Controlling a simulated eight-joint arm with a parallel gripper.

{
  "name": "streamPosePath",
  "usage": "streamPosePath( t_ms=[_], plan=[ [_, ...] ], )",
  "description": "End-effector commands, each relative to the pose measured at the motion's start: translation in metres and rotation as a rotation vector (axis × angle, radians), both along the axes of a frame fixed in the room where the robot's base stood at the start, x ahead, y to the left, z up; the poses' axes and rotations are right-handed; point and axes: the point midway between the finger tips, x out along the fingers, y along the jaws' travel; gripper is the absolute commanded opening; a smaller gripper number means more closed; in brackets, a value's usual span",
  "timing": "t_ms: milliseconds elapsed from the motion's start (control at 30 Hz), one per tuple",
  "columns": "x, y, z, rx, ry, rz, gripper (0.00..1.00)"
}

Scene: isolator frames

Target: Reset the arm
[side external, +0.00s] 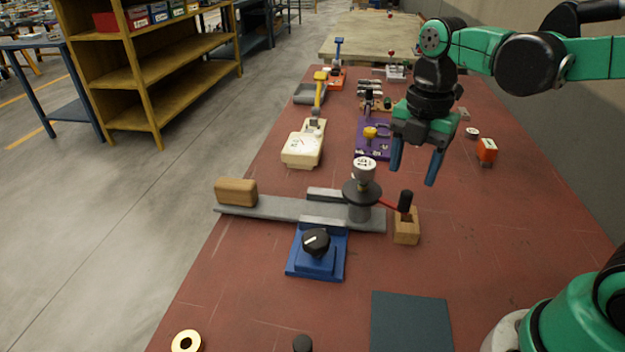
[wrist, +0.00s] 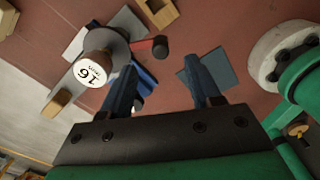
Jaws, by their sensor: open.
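My gripper (side external: 416,167) is green and black with two blue fingers. In the side external view it hangs above the right middle of the red table (side external: 490,260), fingers pointing down and apart, with nothing between them. It also shows in the wrist view (wrist: 168,85), open and empty. Below and to its left stands a valve-like fixture (side external: 362,200) with a white cap marked 16, a dark round disc and a red lever with a black knob (side external: 405,200). The same cap shows in the wrist view (wrist: 90,70), left of the fingers.
A grey bar (side external: 280,208) carries a wooden block (side external: 237,192). A blue base with a black knob (side external: 316,242), a wooden box (side external: 406,227) and a dark blue plate (side external: 411,322) are nearby. A cream device (side external: 303,147), purple fixture (side external: 372,145) and orange block (side external: 487,151) stand farther back.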

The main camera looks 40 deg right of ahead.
Motion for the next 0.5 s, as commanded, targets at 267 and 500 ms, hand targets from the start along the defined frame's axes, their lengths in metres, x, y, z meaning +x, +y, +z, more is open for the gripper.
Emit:
streamPosePath(
  t_ms=[267,500],
  plan=[
    [-0.0022,0.0021,-0.0004,0.002,-0.061,-0.181,0.57],
    [-0.0066,0.0098,-0.0021,0.13,-0.29,-0.896,0.57]
  ],
)
